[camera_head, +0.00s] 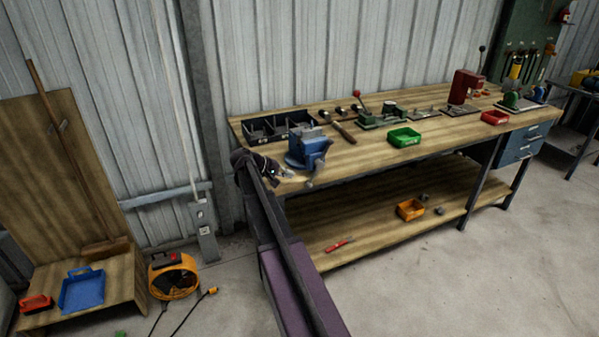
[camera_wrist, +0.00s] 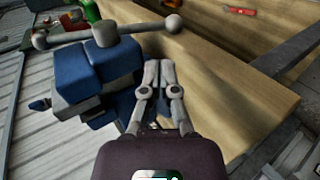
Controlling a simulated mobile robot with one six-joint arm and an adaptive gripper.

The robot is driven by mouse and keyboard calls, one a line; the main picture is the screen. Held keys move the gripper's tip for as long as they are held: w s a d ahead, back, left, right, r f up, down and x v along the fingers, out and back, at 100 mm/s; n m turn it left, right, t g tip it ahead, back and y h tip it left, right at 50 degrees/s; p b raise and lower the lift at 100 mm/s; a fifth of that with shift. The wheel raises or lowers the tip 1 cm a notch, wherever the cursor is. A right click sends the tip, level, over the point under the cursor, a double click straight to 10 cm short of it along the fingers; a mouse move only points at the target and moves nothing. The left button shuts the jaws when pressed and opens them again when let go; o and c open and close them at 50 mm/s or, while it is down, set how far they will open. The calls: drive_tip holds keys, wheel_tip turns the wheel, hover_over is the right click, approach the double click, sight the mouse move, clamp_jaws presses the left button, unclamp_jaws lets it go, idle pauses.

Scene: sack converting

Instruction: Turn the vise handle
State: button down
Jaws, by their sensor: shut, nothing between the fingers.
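The blue vise (camera_head: 308,148) stands at the left front corner of the workbench; it also shows in the wrist view (camera_wrist: 93,70). Its grey vise handle (camera_wrist: 70,40) is a bar with a round knob at each end, lying across the screw head in the wrist view. One knob is at the left and the other at the upper right. My gripper (camera_wrist: 158,68) is shut and empty, its fingertips together beside the vise and below the bar's right half in the picture. It appears apart from the handle. In the head view my gripper (camera_head: 285,174) is small beside the vise.
Black bins (camera_head: 275,127) stand behind the vise. A green tray (camera_head: 404,138) and a green press (camera_head: 380,117) are farther right on the workbench (camera_head: 375,150). The lower shelf holds an orange bin (camera_head: 410,209) and a red-handled tool (camera_head: 338,245). The floor in front is clear.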

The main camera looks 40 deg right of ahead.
drive_tip(key=p+v, duration=0.2)
drive_tip(key=v, duration=0.4)
drive_tip(key=shift+a+f, duration=0.2)
drive_tip(key=shift+a, duration=0.2)
drive_tip(key=shift+w, duration=0.1)
drive_tip(key=s+a+f+n+t+y, duration=0.1)
drive_tip(key=s+a+f+y, duration=0.2)
drive_tip(key=s+a, duration=0.3)
drive_tip(key=s+a+f+n+t+y, duration=0.1)
drive_tip(key=s+a+y, duration=0.3)
drive_tip(key=a, duration=1.1)
drive_tip(key=s+a+f+y, duration=0.4)
drive_tip(key=s+a, duration=0.6)
drive_tip(key=shift+s+a+f+n+t, duration=0.15)
drive_tip(key=shift+a+f+n+t, duration=0.05)
drive_tip(key=shift+f+n+t, duration=0.2)
drive_tip(key=shift+s, duration=0.1)
